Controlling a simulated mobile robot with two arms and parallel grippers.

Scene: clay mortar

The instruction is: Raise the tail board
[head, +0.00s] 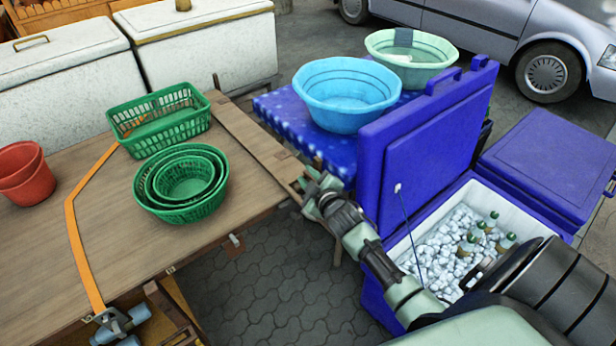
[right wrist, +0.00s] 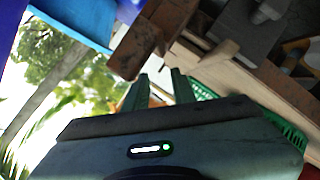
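A long narrow wooden board (head: 250,145), which looks like the tail board, lies along the right edge of the wooden bed (head: 95,215). It looks about level with the bed. My right gripper (head: 306,190) is at the board's near right end. In the right wrist view my right gripper (right wrist: 158,80) shows two green fingers apart, with a gap between them. A reddish-brown wooden piece (right wrist: 145,40) is just beyond the fingertips. I cannot tell whether they touch it.
A blue cooler (head: 385,300) with ice and bottles stands right, near my right arm. Basins (head: 345,95) stand on a blue-covered table.

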